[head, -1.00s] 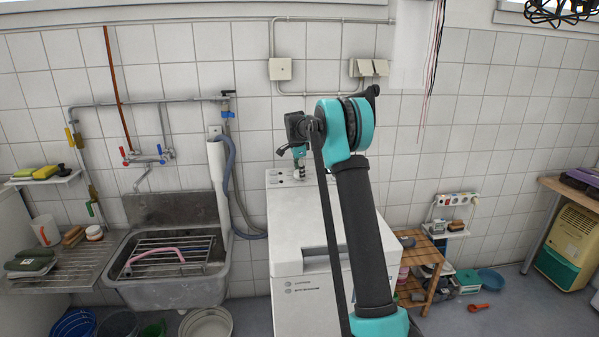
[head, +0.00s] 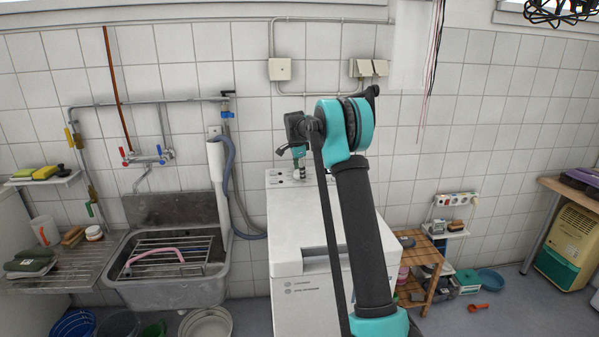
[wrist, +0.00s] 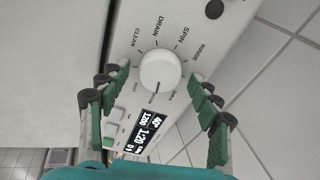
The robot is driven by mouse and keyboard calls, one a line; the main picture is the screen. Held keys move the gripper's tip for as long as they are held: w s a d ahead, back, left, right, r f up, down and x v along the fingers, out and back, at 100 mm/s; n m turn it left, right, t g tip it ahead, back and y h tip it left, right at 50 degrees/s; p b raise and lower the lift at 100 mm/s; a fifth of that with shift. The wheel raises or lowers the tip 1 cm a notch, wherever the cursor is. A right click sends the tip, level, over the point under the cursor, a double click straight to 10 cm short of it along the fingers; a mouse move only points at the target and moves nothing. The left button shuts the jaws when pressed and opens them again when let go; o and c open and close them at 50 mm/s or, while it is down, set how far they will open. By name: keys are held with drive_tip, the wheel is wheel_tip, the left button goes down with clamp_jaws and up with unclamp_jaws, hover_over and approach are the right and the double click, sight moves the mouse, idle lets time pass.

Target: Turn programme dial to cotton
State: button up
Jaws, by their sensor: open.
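The programme dial (wrist: 160,70) is a round white knob on the washing machine's panel (wrist: 205,20) in the wrist view. The labels CLEAN, DRAIN, SPIN and RINSE are legible around it. Its dark pointer line points towards the bottom of the picture, slightly left. I cannot read a cotton label; the lower labels are small or partly covered. My gripper (wrist: 158,80) is open, with one green finger on each side of the dial and gaps visible between. In the head view my gripper (head: 298,160) is at the panel at the back of the white washing machine (head: 295,225).
A lit display (wrist: 150,130) showing 1:20 and 1200 sits below the dial, with small buttons (wrist: 113,128) beside it. The tiled wall (head: 450,130) rises close behind the machine. A sink (head: 170,285) stands to the left and a wooden shelf (head: 425,265) to the right.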

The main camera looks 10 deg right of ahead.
drive_tip(key=v, duration=1.2)
drive_tip(key=shift+s, duration=0.1)
